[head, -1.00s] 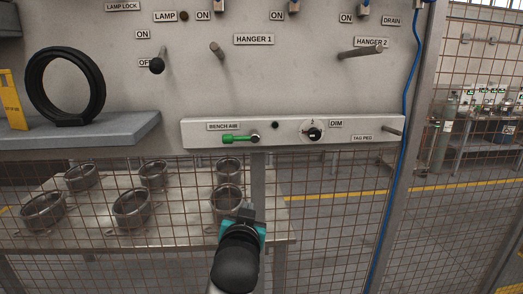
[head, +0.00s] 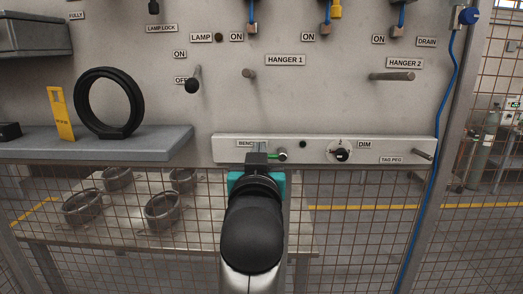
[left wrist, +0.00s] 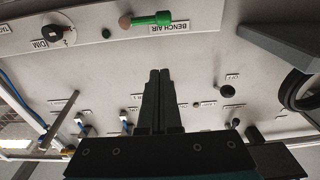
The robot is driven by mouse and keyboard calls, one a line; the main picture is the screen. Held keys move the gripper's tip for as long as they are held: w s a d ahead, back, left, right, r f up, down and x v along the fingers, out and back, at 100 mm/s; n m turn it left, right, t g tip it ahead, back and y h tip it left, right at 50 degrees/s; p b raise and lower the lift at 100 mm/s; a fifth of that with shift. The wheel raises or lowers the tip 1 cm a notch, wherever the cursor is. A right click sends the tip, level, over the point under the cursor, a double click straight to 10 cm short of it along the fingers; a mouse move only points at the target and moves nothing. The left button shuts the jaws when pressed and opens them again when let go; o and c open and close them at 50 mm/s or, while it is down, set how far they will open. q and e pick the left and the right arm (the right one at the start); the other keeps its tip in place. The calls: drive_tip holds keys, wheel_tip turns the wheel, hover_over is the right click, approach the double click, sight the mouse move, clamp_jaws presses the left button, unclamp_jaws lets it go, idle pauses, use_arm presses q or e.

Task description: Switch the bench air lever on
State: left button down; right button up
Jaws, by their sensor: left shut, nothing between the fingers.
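The bench air lever (head: 273,156) is on the pale strip (head: 312,150) under the panel. Its green handle lies level, pointing left from its pivot, and my left gripper hides most of it in the head view. The left wrist view shows the whole green handle (left wrist: 150,19) upside down, beside the BENCH AIR label (left wrist: 170,27). My left gripper (head: 257,152) is shut and empty, its fingertips in front of the handle in the head view. In the left wrist view its fingers (left wrist: 160,75) appear apart from the lever. My right gripper is not in view.
The DIM knob (head: 342,154) and tag peg (head: 424,154) are on the strip to the right. A grey shelf (head: 100,146) with a black ring (head: 117,128) juts out at left. Hanger pegs (head: 250,73) stick out above. A wire mesh is below.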

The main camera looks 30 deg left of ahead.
use_arm(q)
drive_tip(key=p+x, duration=0.2)
drive_tip(key=x, duration=0.8)
drive_tip(key=shift+a+r, duration=0.1)
drive_tip(key=shift+r, duration=0.05)
drive_tip(key=f, duration=0.2)
drive_tip(key=s+f, duration=0.1)
drive_tip(key=shift+s+d+f, duration=0.1)
drive_tip(key=shift+d+f, duration=0.3)
drive_tip(key=shift+f, duration=0.2)
